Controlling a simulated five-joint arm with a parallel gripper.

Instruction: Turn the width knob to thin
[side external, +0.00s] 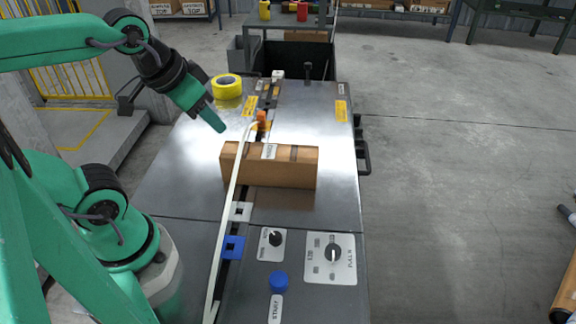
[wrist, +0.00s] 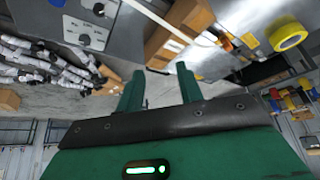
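Two dial panels sit at the near end of the metal bench. The smaller white panel (side external: 265,251) has a black knob (side external: 275,239); the larger panel (side external: 345,270) has a round knob (side external: 333,253) with small marks around it. Their lettering is too small to read surely, so I cannot tell which is the width knob. In the wrist view one knob (wrist: 98,9) and another knob (wrist: 84,39) show at upper left. My gripper (side external: 218,127) is in the air over the bench's far left part, well away from both panels. Its fingers (wrist: 160,86) are apart, with nothing between them.
A cardboard box (side external: 268,171) lies across the bench, with a pale strap (side external: 229,195) along its left. A yellow tape roll (side external: 227,87) stands at the far left. A blue button (side external: 278,281) is near the panels. The bench right of the box is clear.

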